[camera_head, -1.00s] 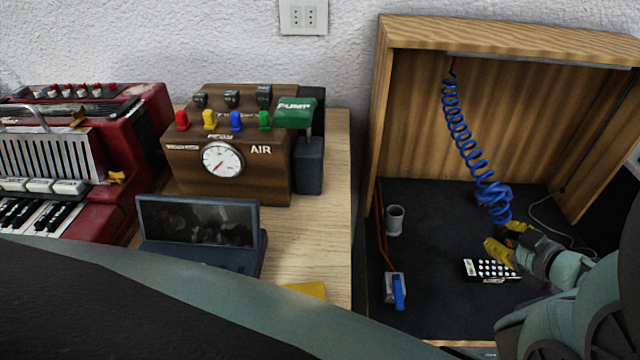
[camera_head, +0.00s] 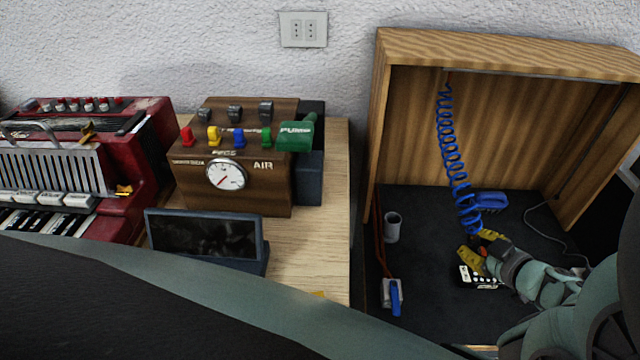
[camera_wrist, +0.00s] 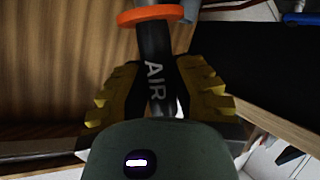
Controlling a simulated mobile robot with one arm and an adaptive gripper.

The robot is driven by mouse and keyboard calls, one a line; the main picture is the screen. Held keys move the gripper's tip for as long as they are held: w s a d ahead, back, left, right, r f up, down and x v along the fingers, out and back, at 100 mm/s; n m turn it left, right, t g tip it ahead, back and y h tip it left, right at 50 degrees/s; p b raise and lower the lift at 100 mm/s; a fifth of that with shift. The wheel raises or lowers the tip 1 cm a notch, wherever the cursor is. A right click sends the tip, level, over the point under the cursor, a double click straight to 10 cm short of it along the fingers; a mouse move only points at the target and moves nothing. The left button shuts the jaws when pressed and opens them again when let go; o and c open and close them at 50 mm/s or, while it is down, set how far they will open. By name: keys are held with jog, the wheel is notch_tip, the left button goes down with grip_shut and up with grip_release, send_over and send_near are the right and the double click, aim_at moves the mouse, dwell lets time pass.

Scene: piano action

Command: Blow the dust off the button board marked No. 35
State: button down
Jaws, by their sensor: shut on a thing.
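The button board (camera_head: 466,275) is a small black block with white buttons on the dark floor of the wooden case. My gripper covers part of it, and its marking is too small to read. My gripper (camera_head: 476,252) has yellow fingers and is just above the board. It is shut on a dark air nozzle at the lower end of the blue coiled hose (camera_head: 452,150). In the wrist view the nozzle (camera_wrist: 155,75) is lettered AIR, has an orange ring, and sits between the yellow fingers. Where its tip points cannot be told.
A grey cup (camera_head: 392,228), a blue-levered fitting (camera_head: 393,295) and a blue object (camera_head: 490,201) are on the case floor (camera_head: 430,260). The wooden air box (camera_head: 270,195) with green PUMP handle (camera_head: 295,136), a dark screen (camera_head: 205,237) and a red accordion (camera_head: 145,160) are at left.

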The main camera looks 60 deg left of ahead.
jog(key=shift+s+a, duration=0.15)
jog(key=shift+s, duration=0.1)
jog(key=shift+a, duration=0.15)
jog(key=shift+w+a, duration=0.35)
jog(key=shift+a, duration=0.1)
jog(key=shift+w+d+f+b, duration=0.1)
jog(key=shift+w+d+b, duration=0.7)
jog(key=shift+w+b, duration=0.35)
jog(key=shift+w+d+b, duration=0.75)
jog(key=shift+w+b, duration=0.25)
jog(key=shift+b, duration=0.2)
jog(key=shift+w+d+b, duration=0.65)
jog(key=shift+w+b, duration=0.3)
jog(key=shift+b, duration=0.65)
jog(key=shift+w+d+b, duration=0.6)
jog(key=shift+w+b, duration=0.15)
jog(key=shift+b, duration=0.95)
jog(key=shift+r, duration=0.2)
notch_tip(320, 180, up, 6)
jog(key=p, duration=0.6)
